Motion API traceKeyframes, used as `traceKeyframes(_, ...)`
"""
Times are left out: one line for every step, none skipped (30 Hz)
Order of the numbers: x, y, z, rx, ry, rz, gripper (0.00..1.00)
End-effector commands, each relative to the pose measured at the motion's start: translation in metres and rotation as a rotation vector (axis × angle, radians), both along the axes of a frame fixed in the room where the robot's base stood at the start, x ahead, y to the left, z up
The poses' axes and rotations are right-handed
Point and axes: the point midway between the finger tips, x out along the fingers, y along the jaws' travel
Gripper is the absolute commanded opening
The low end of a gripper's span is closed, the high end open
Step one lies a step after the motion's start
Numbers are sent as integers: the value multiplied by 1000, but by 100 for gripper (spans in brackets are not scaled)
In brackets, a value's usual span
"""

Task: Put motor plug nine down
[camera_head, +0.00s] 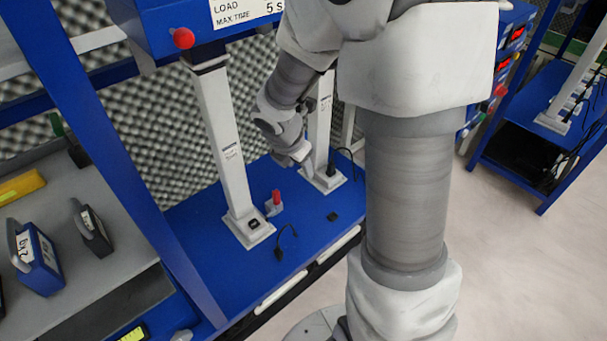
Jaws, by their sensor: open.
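A black plug (332,170) with a dark cable stands at the base of the right white post. Another black plug (279,253) with a short curled cable lies on the blue bench top. No number is readable on either plug, so I cannot tell which is motor plug nine. My gripper (302,159) is at the end of my down-bent arm, just left of the right post and above the bench. It is open, but its fingers are small and hard to make out. I see nothing clearly held in it.
The blue bench (198,213) carries a left white post (226,150) with a socketed foot and a red-topped button (275,200). A small black piece (333,216) lies near the front edge. Open floor lies right.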

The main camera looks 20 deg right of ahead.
Motion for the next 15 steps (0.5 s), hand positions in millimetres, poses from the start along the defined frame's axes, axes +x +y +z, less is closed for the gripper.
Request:
traceKeyframes(-7, -1, 22, 22, -53, -112, 55)
traceKeyframes(-12, -1, 32, 38, -81, -183, 55)
traceKeyframes(-19, -1, 46, 66, -120, -277, 55)
traceKeyframes(-25, 0, 55, 86, -147, -347, 55)
traceKeyframes(-31, 1, 64, 110, -175, -417, 55)
traceKeyframes(-40, 1, 76, 142, -211, -511, 55)
traceKeyframes(-46, 2, 84, 168, -237, -578, 55)
traceKeyframes(-53, 4, 92, 197, -263, -647, 55)
traceKeyframes(-62, 6, 102, 237, -296, -737, 55)
traceKeyframes(-69, 8, 109, 268, -318, -804, 55)
traceKeyframes(-76, 11, 116, 302, -342, -870, 55)
traceKeyframes(-85, 14, 124, 348, -368, -957, 55)
traceKeyframes(-92, 17, 130, 385, -388, -1023, 55)
traceKeyframes(-100, 20, 136, 423, -405, -1087, 55)
traceKeyframes(-109, 24, 143, 474, -426, -1173, 55)
